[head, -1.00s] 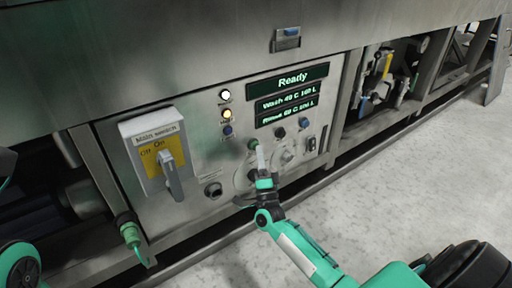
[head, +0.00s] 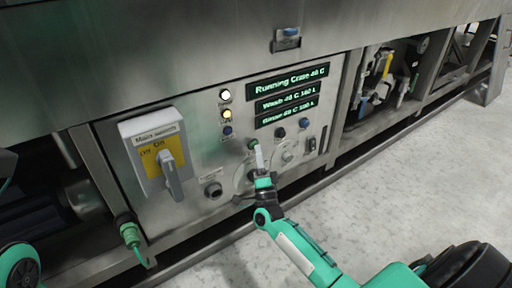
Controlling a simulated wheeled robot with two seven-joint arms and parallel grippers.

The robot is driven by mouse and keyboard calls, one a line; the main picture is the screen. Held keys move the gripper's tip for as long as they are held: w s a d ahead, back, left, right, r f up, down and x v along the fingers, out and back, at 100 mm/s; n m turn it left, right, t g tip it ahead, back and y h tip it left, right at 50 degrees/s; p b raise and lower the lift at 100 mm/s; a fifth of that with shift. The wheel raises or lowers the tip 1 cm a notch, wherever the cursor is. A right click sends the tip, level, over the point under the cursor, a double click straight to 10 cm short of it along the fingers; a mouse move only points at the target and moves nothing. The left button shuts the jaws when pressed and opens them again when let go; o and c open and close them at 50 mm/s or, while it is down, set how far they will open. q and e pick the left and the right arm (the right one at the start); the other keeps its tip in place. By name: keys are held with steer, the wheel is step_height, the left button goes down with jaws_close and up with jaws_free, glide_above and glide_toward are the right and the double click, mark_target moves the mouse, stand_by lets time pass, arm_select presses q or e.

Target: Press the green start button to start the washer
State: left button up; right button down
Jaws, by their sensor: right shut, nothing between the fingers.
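The green start button (head: 252,144) is on the washer's steel control panel (head: 212,158), below the displays. My right gripper (head: 259,150) is shut and empty, its fingertips at or just beside the lower right of the button. I cannot tell whether they touch it. The top display (head: 289,82) reads "Running", with the rest of that line hard to read. Displays below it show wash and rinse lines. Two indicator lamps (head: 226,104) at the panel's upper left are lit, one white and one yellowish. My left gripper is not in view.
A main switch box (head: 150,140) with a grey handle sticks out at the panel's left, its handle near "On". A blue button (head: 228,130) and dark knobs (head: 280,133) are near the green button. Open pipework bays flank the panel. The floor (head: 400,185) at right is clear.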

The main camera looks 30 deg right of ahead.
steer(key=shift+s+y+p, duration=0.3)
steer(key=shift+s+p, duration=0.1)
steer(key=shift+s, duration=0.45)
steer(key=s, duration=0.1)
steer(key=s+p, duration=0.1)
steer(key=s, duration=0.1)
steer(key=s+p, duration=0.1)
steer(key=s, duration=0.1)
steer(key=shift+d, duration=0.25)
steer(key=shift+r, duration=0.1)
stand_by(0.4)
